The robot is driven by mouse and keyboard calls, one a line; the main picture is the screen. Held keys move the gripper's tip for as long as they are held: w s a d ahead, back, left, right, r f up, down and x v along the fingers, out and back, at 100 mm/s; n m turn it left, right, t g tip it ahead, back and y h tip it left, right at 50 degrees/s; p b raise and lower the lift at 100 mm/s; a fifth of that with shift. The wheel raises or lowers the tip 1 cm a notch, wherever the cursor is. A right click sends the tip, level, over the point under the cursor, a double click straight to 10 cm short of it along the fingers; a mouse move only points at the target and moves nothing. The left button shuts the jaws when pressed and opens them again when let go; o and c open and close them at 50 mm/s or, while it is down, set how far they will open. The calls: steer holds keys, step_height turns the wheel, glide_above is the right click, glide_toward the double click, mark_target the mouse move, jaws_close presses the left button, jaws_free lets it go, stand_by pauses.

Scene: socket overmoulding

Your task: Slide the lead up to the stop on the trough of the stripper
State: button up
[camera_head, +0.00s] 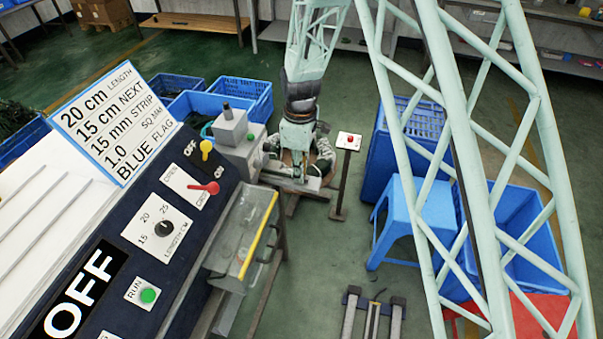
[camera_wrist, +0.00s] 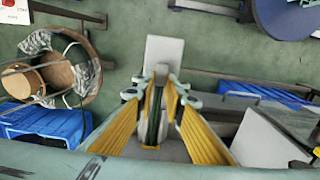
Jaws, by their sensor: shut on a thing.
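My gripper (camera_wrist: 160,88) has its yellow fingers close together in the wrist view. It is shut on a thin dark strand, which looks like the lead (camera_wrist: 154,112), lying lengthwise between the fingers. A pale grey plate (camera_wrist: 165,55) shows just beyond and below the fingertips; it looks like part of the trough. In the head view the stripper (camera_head: 236,140) is a grey box-shaped machine beside the control panel, with my arm's end just to its right. The fingertips and the lead are too small to make out there. The lead's tip and the stop cannot be made out.
The control panel (camera_head: 109,264) fills the left, with a lettered sign (camera_head: 116,120) above it. A red-button stand (camera_head: 348,143) is right of my arm's end. A blue stool (camera_head: 418,209) and blue crates stand right.

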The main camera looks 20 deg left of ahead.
steer(key=shift+a, duration=0.85)
steer(key=o, duration=0.9)
steer(key=shift+r, duration=0.2)
steer(key=shift+d+r, duration=0.1)
steer(key=shift+r, duration=5.7)
steer(key=shift+r, duration=0.1)
